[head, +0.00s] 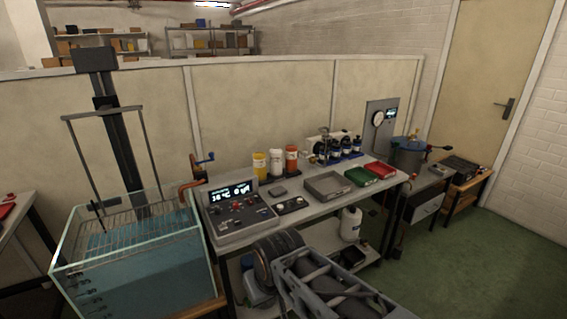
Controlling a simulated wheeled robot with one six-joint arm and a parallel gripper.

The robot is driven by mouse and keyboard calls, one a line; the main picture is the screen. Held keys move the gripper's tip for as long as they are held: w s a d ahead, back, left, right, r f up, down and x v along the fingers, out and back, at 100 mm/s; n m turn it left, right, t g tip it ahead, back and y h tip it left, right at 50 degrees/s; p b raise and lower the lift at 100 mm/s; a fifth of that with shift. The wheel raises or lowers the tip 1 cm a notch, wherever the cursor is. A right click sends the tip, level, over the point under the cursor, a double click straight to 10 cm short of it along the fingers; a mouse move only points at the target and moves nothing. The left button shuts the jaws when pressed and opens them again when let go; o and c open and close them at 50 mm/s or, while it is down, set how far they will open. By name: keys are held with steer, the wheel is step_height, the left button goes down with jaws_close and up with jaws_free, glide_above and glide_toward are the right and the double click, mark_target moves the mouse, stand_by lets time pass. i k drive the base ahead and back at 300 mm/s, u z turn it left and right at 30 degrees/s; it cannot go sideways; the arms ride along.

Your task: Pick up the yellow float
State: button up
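I cannot make out a clear yellow float in the head view. The one plainly yellow thing on the bench is a small upright cylinder (259,167) with a pale top, at the back of the bench left of a white one. I cannot tell whether it is a float or a bottle. A glass tank (140,270) of blue water stands at the left, with a wire rack (120,222) hanging at its top from a dark frame. Folded links of my arm fill the bottom middle; my gripper's fingers do not show.
The bench (330,216) holds a control panel (238,208), a white cylinder (275,163), an orange cylinder (291,160), a grey tray (327,186), a green tray (361,176) and a red tray (380,169). Green floor (490,260) is open at right.

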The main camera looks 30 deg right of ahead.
mark_target(260, 169)
steer(key=z, duration=0.45)
steer(key=i, duration=1.3)
steer(key=u, duration=0.25)
